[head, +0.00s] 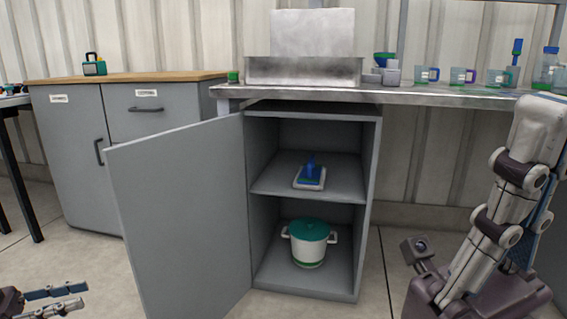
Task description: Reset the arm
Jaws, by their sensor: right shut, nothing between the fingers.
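My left gripper (84,296) is at the bottom left corner. Its two fingers point right with a gap between them, and nothing shows in the gap. My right arm (497,215) stands folded at the right, with its upper end high and its lower end down near the bottom edge. The housing of my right gripper (475,296) shows at the bottom right, shut and apart from the cabinet. Its fingertips are not visible in the head view.
An open cabinet (370,190) stands ahead, its door (180,215) swung out left. A blue-handled item (310,177) sits on its shelf; a teal-lidded pot (309,245) sits below. The counter (430,97) above carries several cups. A wood-topped grey cabinet (75,150) stands left.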

